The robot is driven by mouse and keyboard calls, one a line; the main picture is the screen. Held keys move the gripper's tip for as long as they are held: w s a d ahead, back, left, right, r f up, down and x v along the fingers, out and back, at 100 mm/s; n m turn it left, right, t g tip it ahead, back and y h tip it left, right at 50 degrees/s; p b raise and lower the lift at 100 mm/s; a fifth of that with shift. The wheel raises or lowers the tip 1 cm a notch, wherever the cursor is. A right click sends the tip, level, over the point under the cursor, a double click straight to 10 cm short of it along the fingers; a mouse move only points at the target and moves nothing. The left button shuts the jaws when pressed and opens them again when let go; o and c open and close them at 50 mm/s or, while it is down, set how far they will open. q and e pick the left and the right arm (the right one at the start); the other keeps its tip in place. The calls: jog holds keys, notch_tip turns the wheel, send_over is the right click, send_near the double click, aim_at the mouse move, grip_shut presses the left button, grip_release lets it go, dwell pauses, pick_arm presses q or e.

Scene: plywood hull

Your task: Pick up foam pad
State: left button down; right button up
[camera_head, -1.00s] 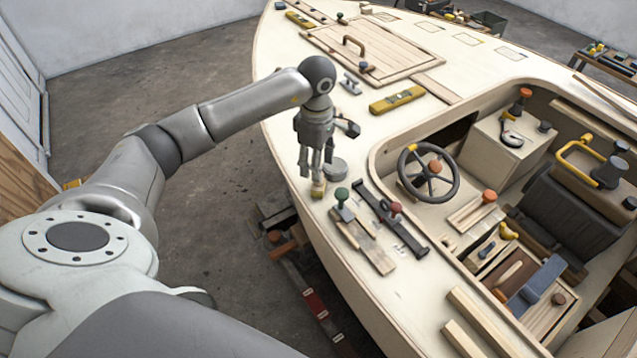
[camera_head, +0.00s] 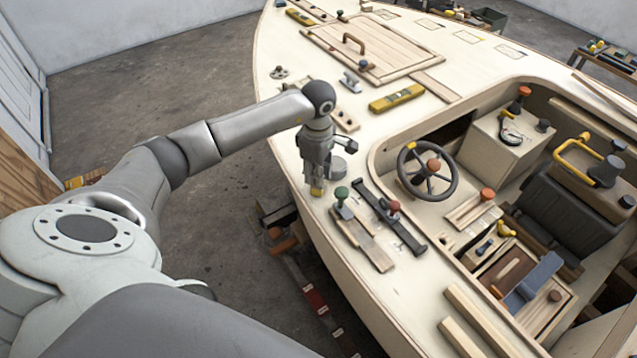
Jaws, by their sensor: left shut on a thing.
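The foam pad appears to be the small yellowish block (camera_head: 317,191) near the left edge of the pale plywood deck, partly hidden by the fingers. My left gripper (camera_head: 317,183) points straight down and is shut on it from above. The pad is at deck level; I cannot tell whether it still touches the deck. My right gripper is not in view.
A grey round can (camera_head: 338,164) stands close beside my left gripper. A green-knobbed tool (camera_head: 342,198) and a dark bar (camera_head: 388,215) lie just right of it. A yellow level (camera_head: 397,97) lies farther forward. The steering wheel (camera_head: 448,188) is in the cockpit at right.

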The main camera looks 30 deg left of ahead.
pick_arm(q)
jog(key=shift+r, duration=0.15)
jog(key=shift+w+r+b, duration=0.1)
jog(key=shift+r+b, duration=0.2)
notch_tip(320, 180, up, 2)
jog(key=shift+r+b, duration=0.25)
jog(key=shift+b, duration=0.35)
jog(key=s+d+r+b, duration=0.3)
jog(key=s+d+r, duration=0.4)
jog(key=s, duration=0.5)
notch_tip(320, 180, up, 3)
jog(key=shift+d+f, duration=0.2)
jog(key=c, duration=2)
grip_release()
jog(key=shift+c, duration=1.1)
